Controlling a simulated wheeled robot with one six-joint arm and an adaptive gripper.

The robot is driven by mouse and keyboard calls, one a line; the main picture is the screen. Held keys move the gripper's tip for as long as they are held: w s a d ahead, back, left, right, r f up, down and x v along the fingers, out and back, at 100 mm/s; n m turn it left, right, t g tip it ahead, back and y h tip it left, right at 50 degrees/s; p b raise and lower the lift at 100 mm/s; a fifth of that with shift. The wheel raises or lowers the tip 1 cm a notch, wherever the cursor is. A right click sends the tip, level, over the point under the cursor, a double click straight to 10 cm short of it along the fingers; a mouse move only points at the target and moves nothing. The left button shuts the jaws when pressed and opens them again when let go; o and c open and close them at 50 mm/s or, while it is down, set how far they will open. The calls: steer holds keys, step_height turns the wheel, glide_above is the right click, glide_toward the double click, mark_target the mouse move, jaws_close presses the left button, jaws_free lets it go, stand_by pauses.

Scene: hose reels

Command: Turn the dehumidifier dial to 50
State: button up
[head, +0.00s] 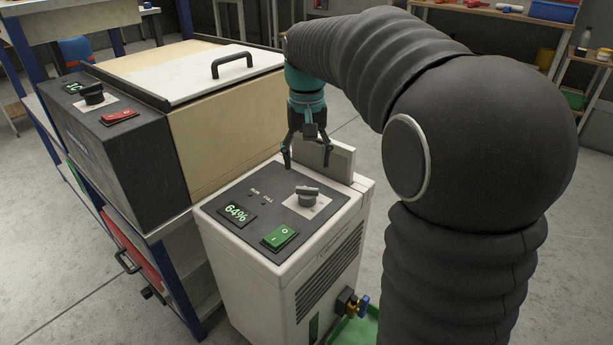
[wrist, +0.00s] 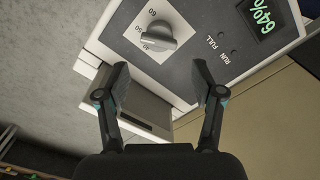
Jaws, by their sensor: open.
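The dehumidifier (head: 225,250) is a white cabinet with a dark top panel. Its grey dial (head: 307,196) sits on a white plate at the panel's right. In the wrist view the dial (wrist: 155,38) has 40, 50 and 60 printed around it; I cannot tell for sure which mark it points to. The green display (head: 237,213) reads 64%, and also shows in the wrist view (wrist: 262,15). My gripper (head: 306,163) is open and empty, pointing down above the panel's back edge, behind the dial. In the wrist view both fingers (wrist: 162,78) are apart and clear of the dial.
A lit green rocker switch (head: 280,237) is on the panel near the dial. An upright piece (head: 338,160) rises behind the panel, close to my gripper. Left stands another machine with a black knob (head: 92,94), red switch and handled lid (head: 190,70). Valves (head: 352,303) project low right.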

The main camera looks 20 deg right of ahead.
steer(key=shift+r, duration=1.6)
steer(key=f, duration=0.3)
steer(key=shift+w+f+n+t, duration=0.1)
steer(key=shift+w+n+t, duration=0.2)
steer(key=shift+w, duration=0.05)
steer(key=shift+n+t, duration=0.3)
steer(key=shift+t, duration=0.2)
steer(key=s, duration=0.1)
steer(key=s+f, duration=0.1)
steer(key=s, duration=0.1)
steer(key=s+f, duration=0.1)
steer(key=shift+s+f, duration=0.15)
steer(key=shift+s, duration=0.25)
steer(key=s+t+p, duration=0.2)
steer(key=s+t, duration=0.2)
steer(key=s, duration=1.5)
steer(key=shift+f+n, duration=0.2)
steer(key=shift+n, duration=0.1)
steer(key=shift+s, duration=0.1)
